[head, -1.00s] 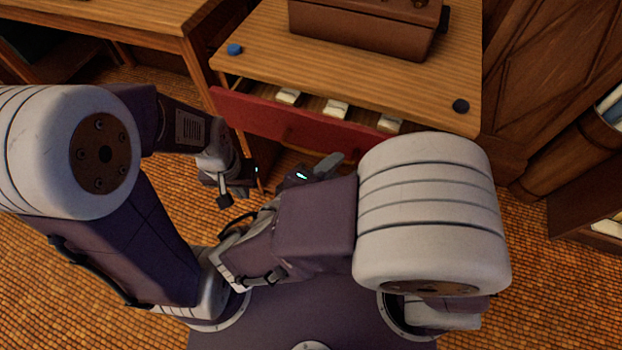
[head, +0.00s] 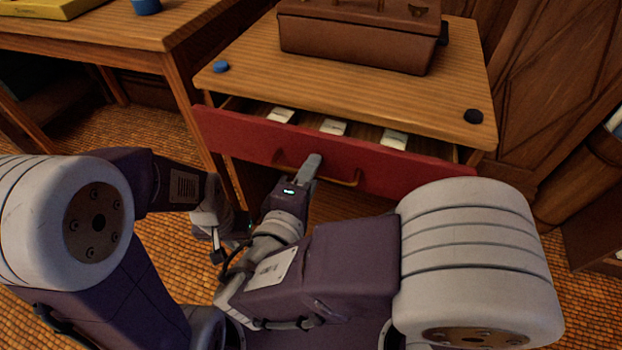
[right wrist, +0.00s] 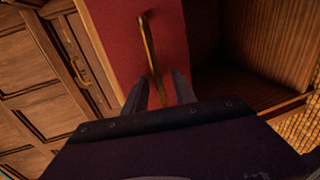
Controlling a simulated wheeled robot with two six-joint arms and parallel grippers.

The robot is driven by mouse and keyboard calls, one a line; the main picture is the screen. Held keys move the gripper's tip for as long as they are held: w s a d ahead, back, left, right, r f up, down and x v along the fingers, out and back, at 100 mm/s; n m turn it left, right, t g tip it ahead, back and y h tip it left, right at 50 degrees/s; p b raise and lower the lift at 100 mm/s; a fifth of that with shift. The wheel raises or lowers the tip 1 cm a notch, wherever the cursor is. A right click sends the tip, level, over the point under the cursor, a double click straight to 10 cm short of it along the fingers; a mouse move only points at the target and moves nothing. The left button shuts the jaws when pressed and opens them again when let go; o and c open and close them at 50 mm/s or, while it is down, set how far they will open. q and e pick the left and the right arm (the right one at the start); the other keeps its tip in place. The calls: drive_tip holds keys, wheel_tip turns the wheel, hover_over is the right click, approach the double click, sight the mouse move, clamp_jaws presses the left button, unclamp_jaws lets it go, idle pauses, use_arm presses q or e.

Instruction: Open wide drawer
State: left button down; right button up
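The wide drawer has a red front (head: 225,133) and stands partly open under the wooden desk top (head: 340,92). A brass bar handle (head: 352,182) is on its front. My right gripper (head: 313,165) is at the middle of the handle. In the right wrist view, the two fingers of my right gripper (right wrist: 160,92) are apart, with the handle (right wrist: 152,50) running between them; contact is not clear. The red front (right wrist: 118,40) lies behind it. My left gripper (head: 218,252) hangs low at the left, partly hidden by my arms, away from the drawer.
Several pale items (head: 333,127) lie in the drawer. Another wooden desk (head: 125,35) stands at the left. A wooden cabinet (head: 550,70) stands close at the right.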

clamp_jaws()
idle(1.4)
